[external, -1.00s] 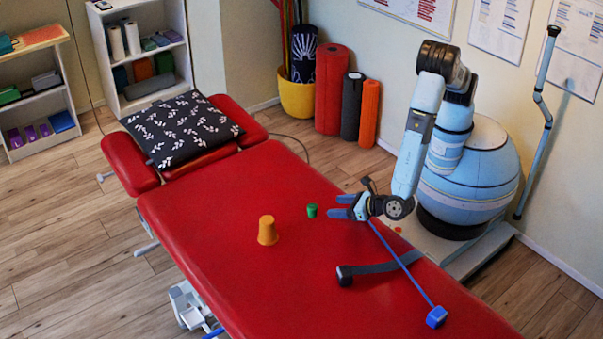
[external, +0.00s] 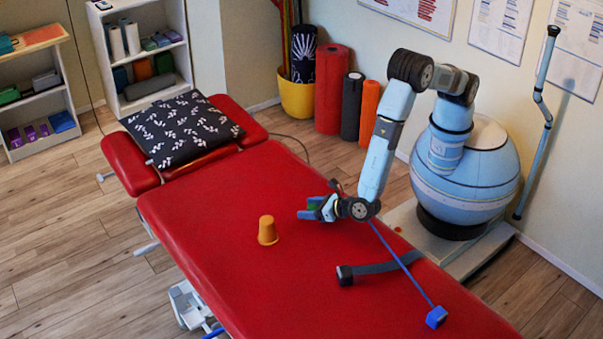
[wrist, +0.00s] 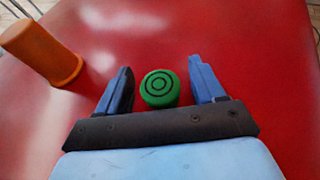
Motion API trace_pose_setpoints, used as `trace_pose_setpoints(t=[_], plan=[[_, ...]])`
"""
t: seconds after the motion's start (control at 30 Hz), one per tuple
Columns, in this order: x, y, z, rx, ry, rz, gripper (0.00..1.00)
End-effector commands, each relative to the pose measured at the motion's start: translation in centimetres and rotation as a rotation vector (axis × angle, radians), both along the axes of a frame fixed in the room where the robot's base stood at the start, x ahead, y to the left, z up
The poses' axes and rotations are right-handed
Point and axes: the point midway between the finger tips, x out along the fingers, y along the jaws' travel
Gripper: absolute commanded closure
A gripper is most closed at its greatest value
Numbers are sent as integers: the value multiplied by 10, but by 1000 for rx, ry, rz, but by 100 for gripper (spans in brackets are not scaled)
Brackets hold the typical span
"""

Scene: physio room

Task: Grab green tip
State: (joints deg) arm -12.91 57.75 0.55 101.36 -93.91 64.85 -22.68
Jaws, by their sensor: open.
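The green tip (wrist: 160,88) is a small green piece with dark concentric rings on its top. It sits on the red treatment table (external: 225,205). In the wrist view it lies between the two blue fingers of my gripper (wrist: 165,86), with a gap to the right finger and a narrower one to the left. In the external view my gripper (external: 308,209) is low over the table, and the green tip (external: 312,206) is largely hidden by the fingers. My gripper is open.
A blue stick with a blue block end (external: 436,317) and a dark strap (external: 375,268) lie to the right. A patterned pillow (external: 180,128) lies at the table's head.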

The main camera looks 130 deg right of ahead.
Motion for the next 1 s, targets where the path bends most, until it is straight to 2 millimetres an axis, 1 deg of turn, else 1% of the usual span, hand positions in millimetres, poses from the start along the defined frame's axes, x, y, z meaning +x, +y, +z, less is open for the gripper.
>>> trace_pose_setpoints(t=[0.07, 0.27, 0.83, 1.0], plan=[[2, -4, -2, 1, 0, 0, 32], [2, -4, -2, 1, -1, 1, 32], [2, -4, -2, 1, -1, 1, 86], [2, -4, -2, 1, -1, 1, 87]])
